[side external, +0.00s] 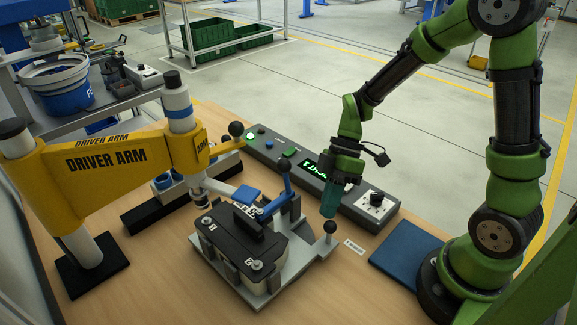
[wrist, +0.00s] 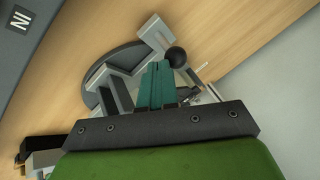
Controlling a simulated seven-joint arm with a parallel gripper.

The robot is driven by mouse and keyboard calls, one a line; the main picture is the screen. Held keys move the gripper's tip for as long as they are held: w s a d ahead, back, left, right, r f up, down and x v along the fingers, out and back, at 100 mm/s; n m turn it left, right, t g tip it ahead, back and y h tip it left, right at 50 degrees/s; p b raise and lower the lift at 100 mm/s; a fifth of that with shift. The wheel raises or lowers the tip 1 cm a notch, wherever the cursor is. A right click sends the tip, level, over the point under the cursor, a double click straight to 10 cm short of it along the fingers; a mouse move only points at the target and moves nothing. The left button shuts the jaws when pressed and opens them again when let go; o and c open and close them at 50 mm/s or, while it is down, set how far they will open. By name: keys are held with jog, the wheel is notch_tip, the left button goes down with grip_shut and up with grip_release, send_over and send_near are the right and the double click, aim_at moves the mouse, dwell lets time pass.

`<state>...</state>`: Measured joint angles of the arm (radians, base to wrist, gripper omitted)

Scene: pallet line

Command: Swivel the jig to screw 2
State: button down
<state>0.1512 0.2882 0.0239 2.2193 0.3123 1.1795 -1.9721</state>
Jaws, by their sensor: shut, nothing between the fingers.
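The jig (side external: 262,299) is a light grey plate on the wooden bench, holding a black-topped workpiece (side external: 240,232) with a blue-handled clamp (side external: 285,180). A black ball knob (side external: 330,227) stands on the jig's right-hand arm. The knob also shows in the wrist view (wrist: 175,57), just beyond my fingertips. My gripper (side external: 329,210) has teal fingers pressed together and points down near the knob. In the wrist view my gripper (wrist: 156,70) is shut and empty. I cannot tell whether the fingertips touch the knob.
A grey control panel (side external: 292,160) with a lit display lies behind. A blue mat (side external: 406,252) lies at right. Bare bench shows in front of the jig.

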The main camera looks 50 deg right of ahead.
aim_at(332, 225)
jog(key=shift+s+a, duration=0.1)
jog(key=shift+s, duration=0.05)
jog(key=shift+s+a+m, duration=0.2)
jog(key=shift+m, duration=0.1)
jog(key=shift+s, duration=0.1)
jog(key=shift+s+a+m+t, duration=0.9)
jog(key=shift+s+a+m, duration=0.15)
jog(key=shift+a+m, duration=0.15)
jog(key=a+m+t, duration=0.2)
jog(key=a+m, duration=0.2)
jog(key=a, duration=1.3)
jog(key=shift+t, duration=0.3)
jog(key=shift+w+a+m, duration=0.2)
jog(key=shift+m, duration=0.1)
dwell(0.5)
